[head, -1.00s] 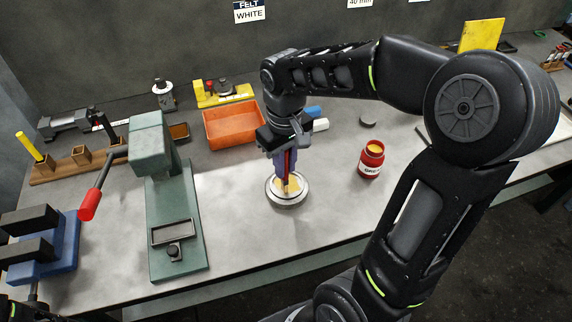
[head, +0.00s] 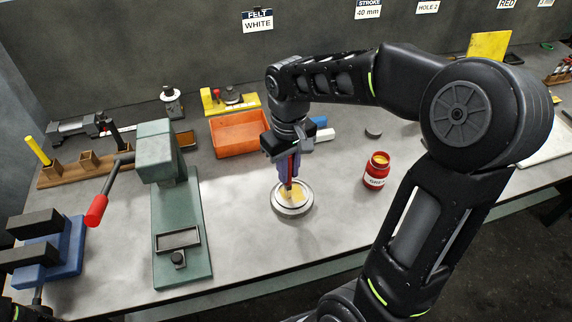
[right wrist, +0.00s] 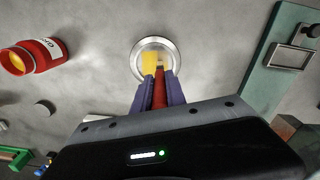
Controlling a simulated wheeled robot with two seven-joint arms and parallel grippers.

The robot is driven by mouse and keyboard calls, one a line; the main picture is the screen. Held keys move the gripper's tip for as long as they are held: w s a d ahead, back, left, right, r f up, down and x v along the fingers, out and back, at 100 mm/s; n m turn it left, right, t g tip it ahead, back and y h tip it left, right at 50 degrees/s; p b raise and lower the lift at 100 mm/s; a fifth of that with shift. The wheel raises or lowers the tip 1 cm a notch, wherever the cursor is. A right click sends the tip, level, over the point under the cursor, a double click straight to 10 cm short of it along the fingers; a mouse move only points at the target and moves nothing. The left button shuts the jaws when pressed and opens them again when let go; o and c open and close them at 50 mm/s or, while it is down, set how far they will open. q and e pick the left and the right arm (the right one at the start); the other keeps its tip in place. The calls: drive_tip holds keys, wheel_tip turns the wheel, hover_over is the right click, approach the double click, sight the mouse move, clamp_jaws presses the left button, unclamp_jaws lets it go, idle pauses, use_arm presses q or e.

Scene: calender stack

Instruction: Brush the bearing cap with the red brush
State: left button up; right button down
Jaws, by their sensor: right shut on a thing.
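The bearing cap (head: 294,211) is a round silver disc with a raised rim, lying flat on the bench; it also shows in the right wrist view (right wrist: 172,52). My right gripper (head: 287,178) points down just above it, shut on the red brush (head: 291,168). The red handle (right wrist: 159,88) stands between the two bluish fingers in the right wrist view. The yellow bristle end is over the inside of the cap and seems to touch it. A yellow patch shows there; I cannot separate bristles from grease. My left gripper is not in view.
An open red grease jar (head: 375,172) stands right of the cap. A green press (head: 178,225) with a red-tipped lever is to the left. An orange tray (head: 238,135) lies behind. A blue vise-like block (head: 62,255) is far left. Bench around the cap is clear.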

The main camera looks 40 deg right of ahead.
drive_tip(key=shift+s+a, duration=0.15)
drive_tip(key=shift+s, duration=0.4)
drive_tip(key=shift+s+a, duration=0.15)
drive_tip(key=shift+s, duration=0.35)
drive_tip(key=shift+w, duration=0.1)
drive_tip(key=shift+w+d+f, duration=0.1)
drive_tip(key=shift+w+d, duration=0.15)
drive_tip(key=shift+w, duration=0.65)
drive_tip(key=shift+w+d, duration=0.2)
drive_tip(key=shift+w, duration=0.65)
wheel_tip(320, 180, up, 6)
drive_tip(key=p, duration=0.5)
